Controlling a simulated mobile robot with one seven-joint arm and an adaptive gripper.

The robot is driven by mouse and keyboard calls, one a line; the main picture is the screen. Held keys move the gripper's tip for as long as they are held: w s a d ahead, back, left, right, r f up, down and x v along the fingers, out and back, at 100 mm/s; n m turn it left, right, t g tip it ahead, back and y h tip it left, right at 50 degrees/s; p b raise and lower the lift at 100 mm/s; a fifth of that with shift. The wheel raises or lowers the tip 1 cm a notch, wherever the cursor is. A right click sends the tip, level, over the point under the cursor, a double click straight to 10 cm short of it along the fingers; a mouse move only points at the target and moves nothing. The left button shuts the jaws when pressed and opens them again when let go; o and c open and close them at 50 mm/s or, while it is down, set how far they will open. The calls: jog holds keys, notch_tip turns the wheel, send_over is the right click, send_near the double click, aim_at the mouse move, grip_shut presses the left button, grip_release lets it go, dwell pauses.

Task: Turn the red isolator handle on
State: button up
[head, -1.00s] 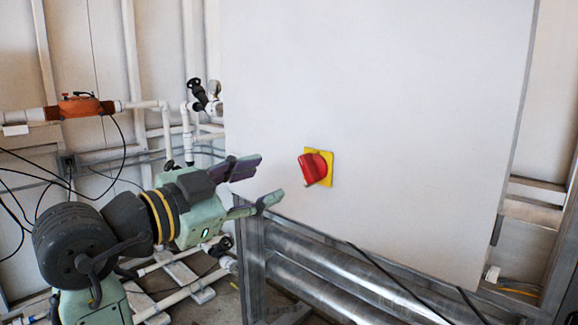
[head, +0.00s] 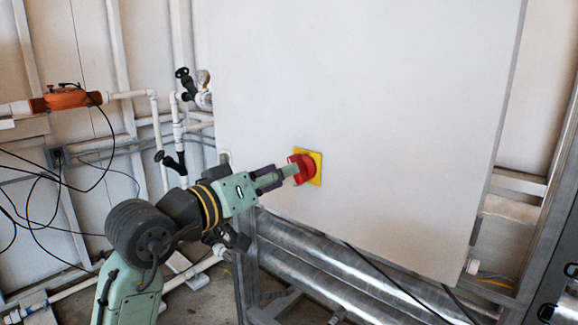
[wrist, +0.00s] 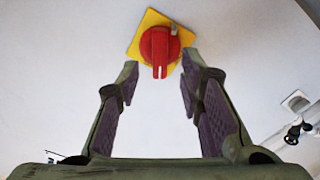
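The red isolator handle (head: 303,172) sits on a yellow square plate (head: 316,165) on the front of a white cabinet. In the wrist view the red handle (wrist: 159,50) is at the top middle, on its yellow plate (wrist: 139,32), with its grip pointing down in the picture. My gripper (head: 285,172) is at the handle in the head view, and its fingers hide part of the handle's left side. In the wrist view my gripper (wrist: 159,72) is open, with one finger on each side below the handle. Contact with the handle cannot be made out.
The white cabinet (head: 360,90) has a flat, clear front. Silver metal tubes (head: 340,285) run beneath it on a grey frame. White pipes with black valves (head: 185,90) and an orange device (head: 65,98) are at the left wall, with loose black cables.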

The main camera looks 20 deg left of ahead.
aim_at(307, 165)
jog(key=x, duration=0.3)
jog(key=shift+w+d, duration=0.1)
jog(key=shift+w, duration=0.2)
jog(key=shift+c, duration=0.5)
grip_shut()
